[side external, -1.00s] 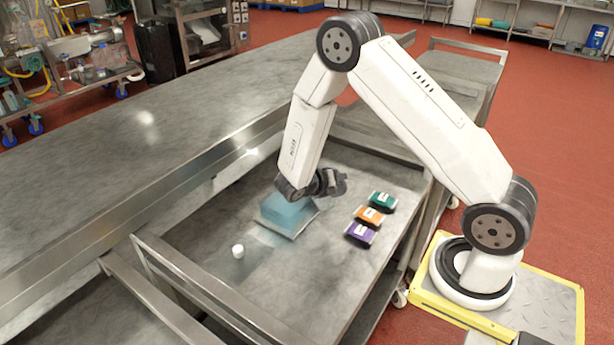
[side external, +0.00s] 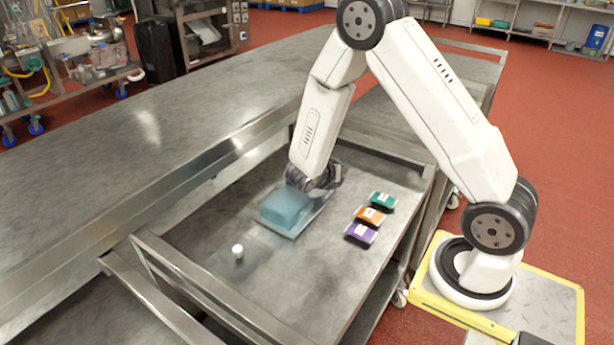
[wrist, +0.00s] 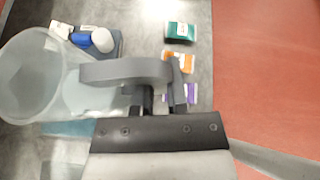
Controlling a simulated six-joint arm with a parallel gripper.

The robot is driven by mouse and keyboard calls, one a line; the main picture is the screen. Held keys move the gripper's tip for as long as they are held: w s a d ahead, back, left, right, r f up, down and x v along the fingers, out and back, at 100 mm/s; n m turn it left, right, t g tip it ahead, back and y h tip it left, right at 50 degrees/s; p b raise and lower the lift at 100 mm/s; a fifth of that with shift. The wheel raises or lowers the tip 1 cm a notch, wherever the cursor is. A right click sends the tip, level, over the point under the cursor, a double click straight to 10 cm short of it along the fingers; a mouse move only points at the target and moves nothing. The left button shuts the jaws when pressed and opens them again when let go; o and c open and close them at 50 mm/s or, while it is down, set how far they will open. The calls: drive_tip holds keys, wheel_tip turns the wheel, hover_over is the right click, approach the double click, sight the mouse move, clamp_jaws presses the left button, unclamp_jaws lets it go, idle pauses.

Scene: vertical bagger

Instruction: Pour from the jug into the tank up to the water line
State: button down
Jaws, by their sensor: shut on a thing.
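The jug (wrist: 30,80) is a clear, pale vessel with a wide round mouth, at the left of the wrist view. My gripper (wrist: 162,98) is shut on its grey handle (wrist: 125,71). In the side view my gripper (side external: 328,180) is low over the tray table, just above and right of the tank (side external: 284,207), a see-through pale blue box on a flat base. The jug cannot be told apart clearly from the tank there. A blue strip, seemingly the tank (wrist: 70,128), shows below the jug in the wrist view. The water line and liquid level cannot be made out.
Green (side external: 383,201), orange (side external: 369,216) and purple (side external: 360,233) packs lie in a row right of the tank. A small white cylinder (side external: 238,251) stands in front left. The metal table (side external: 300,270) has raised rails; its front middle is clear.

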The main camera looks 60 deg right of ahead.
drive_tip(key=shift+r, duration=0.35)
drive_tip(key=shift+w+f+m+t, duration=0.2)
drive_tip(key=shift+f+m+t, duration=0.2)
drive_tip(key=shift+f, duration=0.15)
drive_tip(key=shift+w+f+m+t, duration=0.2)
drive_tip(key=shift+f+m+t, duration=0.15)
drive_tip(key=shift+f, duration=0.2)
drive_tip(key=s+d+r, duration=0.1)
drive_tip(key=s+r, duration=0.1)
drive_tip(key=s, duration=0.7)
drive_tip(key=shift+r, duration=0.35)
drive_tip(key=shift+f, duration=0.1)
